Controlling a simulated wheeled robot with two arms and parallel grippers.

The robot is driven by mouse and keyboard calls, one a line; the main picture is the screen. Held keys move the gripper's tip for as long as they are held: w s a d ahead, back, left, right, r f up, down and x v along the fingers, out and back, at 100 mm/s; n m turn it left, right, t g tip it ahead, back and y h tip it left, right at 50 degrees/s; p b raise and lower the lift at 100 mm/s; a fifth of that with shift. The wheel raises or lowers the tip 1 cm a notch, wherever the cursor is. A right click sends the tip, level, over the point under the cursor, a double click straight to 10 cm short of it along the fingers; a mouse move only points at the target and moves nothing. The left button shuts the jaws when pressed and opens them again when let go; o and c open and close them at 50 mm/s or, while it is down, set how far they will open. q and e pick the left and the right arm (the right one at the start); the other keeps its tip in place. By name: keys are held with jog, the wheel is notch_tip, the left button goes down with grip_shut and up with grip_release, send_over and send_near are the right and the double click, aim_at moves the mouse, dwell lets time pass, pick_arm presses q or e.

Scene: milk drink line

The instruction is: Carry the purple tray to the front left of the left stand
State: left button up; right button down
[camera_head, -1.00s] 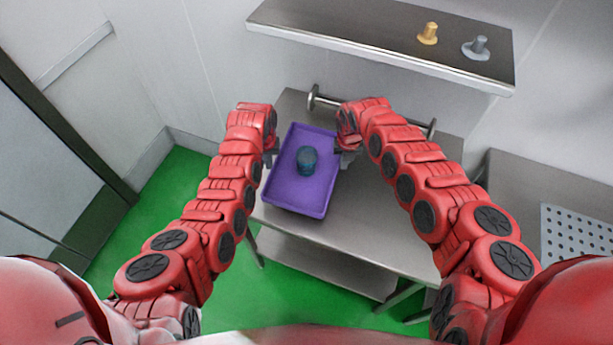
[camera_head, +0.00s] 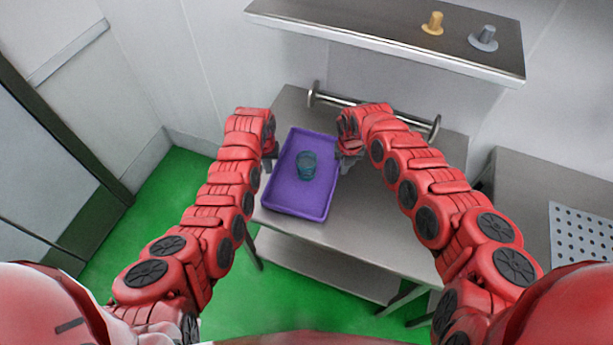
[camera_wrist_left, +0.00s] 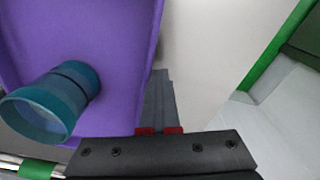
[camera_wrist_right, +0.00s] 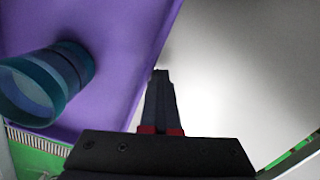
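The purple tray (camera_head: 285,203) is in the middle of the head view, over the left part of a steel table, with its near-left part reaching past the table's edge. A blue-green cup (camera_head: 307,166) stands upright in it. My left gripper (camera_head: 269,162) is shut on the tray's left rim, and my right gripper (camera_head: 344,160) is shut on its right rim. The left wrist view shows the left fingers (camera_wrist_left: 158,100) closed at the tray's edge; the right wrist view shows the same for the right fingers (camera_wrist_right: 160,100). Whether the tray touches the table is unclear.
The steel table (camera_head: 365,225) has bare room right of the tray and a rail (camera_head: 375,107) behind. A wall shelf (camera_head: 380,45) holds a yellow piece (camera_head: 433,24) and a grey piece (camera_head: 484,39). Another steel counter (camera_head: 515,190) stands at right. Green floor (camera_head: 165,205) is open at left.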

pick_arm(q)
jog(key=o, duration=0.4)
jog(key=shift+a, duration=0.5)
pick_arm(e)
jog(key=shift+d+r, duration=0.1)
jog(key=shift+d, duration=0.4)
pick_arm(q)
jog(key=shift+a, duration=0.1)
pick_arm(e)
jog(key=shift+d, duration=0.1)
pick_arm(q)
jog(key=shift+a, duration=0.1)
pick_arm(e)
jog(key=c, duration=1.2)
grip_release()
jog(key=shift+d, duration=0.1)
jog(key=shift+o, duration=0.2)
pick_arm(q)
jog(key=shift+r, duration=0.1)
notch_tip(320, 180, up, 12)
jog(key=shift+s, duration=0.45)
pick_arm(e)
notch_tip(320, 180, up, 12)
jog(key=shift+s, duration=0.35)
